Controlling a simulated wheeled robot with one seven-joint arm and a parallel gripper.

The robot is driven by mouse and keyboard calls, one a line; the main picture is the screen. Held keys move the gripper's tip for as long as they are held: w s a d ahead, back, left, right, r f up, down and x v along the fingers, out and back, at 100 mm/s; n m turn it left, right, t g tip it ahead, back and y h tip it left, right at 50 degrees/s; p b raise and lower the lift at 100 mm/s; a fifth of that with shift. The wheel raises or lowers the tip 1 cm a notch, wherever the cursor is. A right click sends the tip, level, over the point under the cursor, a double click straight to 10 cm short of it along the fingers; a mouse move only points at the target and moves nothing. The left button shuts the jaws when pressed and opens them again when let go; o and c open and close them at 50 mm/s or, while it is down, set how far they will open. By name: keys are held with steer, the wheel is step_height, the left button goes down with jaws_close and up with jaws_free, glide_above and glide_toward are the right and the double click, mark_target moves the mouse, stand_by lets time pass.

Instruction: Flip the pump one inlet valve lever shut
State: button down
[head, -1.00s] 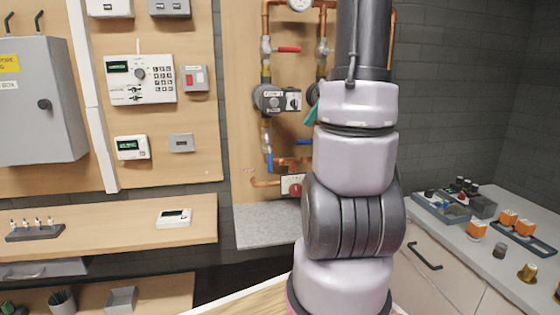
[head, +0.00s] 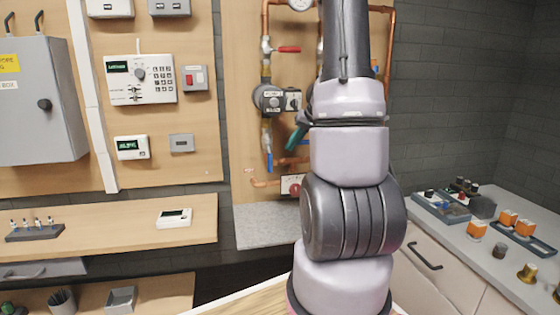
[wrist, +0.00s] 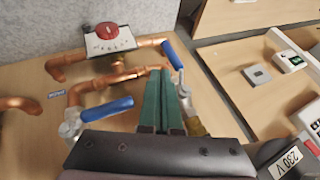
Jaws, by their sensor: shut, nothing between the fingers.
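The pump one inlet valve lever (head: 269,160) is blue and hangs down along the copper pipe below pump 1 (head: 271,98). It also shows in the wrist view (wrist: 172,55), where the picture is turned over, lying roughly along its pipe. My gripper (wrist: 160,72) has green fingers, pressed together and empty, with the tips beside this lever on its left in the wrist view. I cannot tell whether they touch it. In the head view the fingers (head: 293,143) show right of the lever, partly hidden by my arm.
A second blue lever (wrist: 107,108) lies crosswise to its pipe, left of my fingers in the wrist view. A red knob (wrist: 107,31) on a white plate sits near the lower pipes. A red lever (head: 288,49) is above pump 1. A grey shelf (head: 265,225) lies below.

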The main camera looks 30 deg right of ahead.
mark_target(271, 164)
steer(key=x, duration=0.8)
steer(key=shift+f, duration=0.2)
steer(key=shift+w+a+f+y, duration=0.25)
steer(key=shift+a+y, duration=0.15)
steer(key=shift+y, duration=0.3)
steer(key=shift+w+a+f+m+t+y, duration=0.2)
steer(key=shift+a+m+t+y, duration=0.45)
steer(key=shift+y, duration=0.45)
steer(key=w+a+r+m+t+y, duration=0.1)
steer(key=a+r+m+t+y, duration=0.2)
steer(key=a+m+t+y, duration=0.2)
steer(key=shift+w+a+t+y, duration=0.55)
steer(key=shift+t+y, duration=0.6)
steer(key=shift+y, duration=0.75)
steer(key=shift+s+a+r, duration=0.1)
steer(key=shift+s+a, duration=0.05)
